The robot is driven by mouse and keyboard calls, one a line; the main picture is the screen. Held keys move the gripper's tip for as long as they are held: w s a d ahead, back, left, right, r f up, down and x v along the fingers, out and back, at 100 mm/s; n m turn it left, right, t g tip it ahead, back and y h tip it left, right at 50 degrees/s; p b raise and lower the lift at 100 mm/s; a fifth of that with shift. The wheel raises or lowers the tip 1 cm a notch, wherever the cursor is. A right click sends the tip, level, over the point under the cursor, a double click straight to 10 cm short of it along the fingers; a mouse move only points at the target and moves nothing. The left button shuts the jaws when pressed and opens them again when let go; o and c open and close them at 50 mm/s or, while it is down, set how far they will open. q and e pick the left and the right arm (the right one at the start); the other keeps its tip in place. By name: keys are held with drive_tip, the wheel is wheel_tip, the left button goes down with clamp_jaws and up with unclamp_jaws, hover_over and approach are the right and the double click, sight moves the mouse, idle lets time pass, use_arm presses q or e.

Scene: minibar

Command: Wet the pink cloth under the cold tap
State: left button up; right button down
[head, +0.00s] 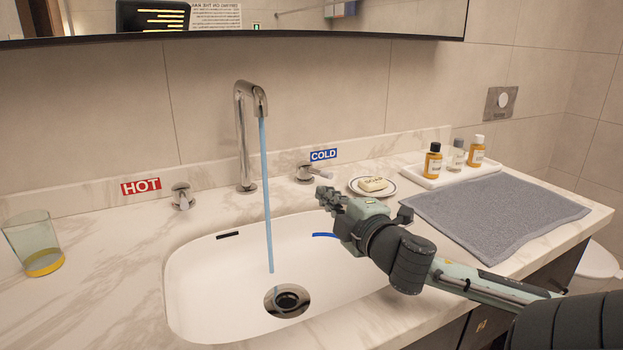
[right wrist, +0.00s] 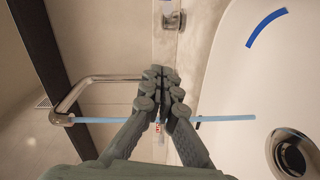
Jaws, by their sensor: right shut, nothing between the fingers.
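The chrome tap (head: 246,140) stands behind the white sink (head: 205,275), and a blue stream of water (head: 266,200) runs from its spout toward the drain. The cold tap handle (head: 313,172) is beside the blue COLD label (head: 323,155). My right gripper (head: 326,197) is shut and empty over the sink's right back edge, in front of the cold handle and apart from the stream. In the right wrist view its fingers (right wrist: 162,82) are together, with the spout (right wrist: 75,100) and stream beyond. I see no pink cloth. My left gripper is out of view.
The hot handle (head: 182,196) stands left of the spout. A glass (head: 33,243) is at the far left. A soap dish (head: 373,187), a white tray (head: 455,171) with bottles and a grey towel (head: 500,214) lie at the right. The sink's inside looks empty.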

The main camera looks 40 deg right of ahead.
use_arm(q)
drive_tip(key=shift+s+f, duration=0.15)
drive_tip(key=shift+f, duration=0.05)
use_arm(e)
drive_tip(key=w+d+f, duration=0.1)
drive_tip(key=w+d, duration=0.6)
drive_tip(key=w, duration=0.2)
drive_tip(key=shift+f, duration=0.15)
drive_tip(key=shift+d, duration=0.1)
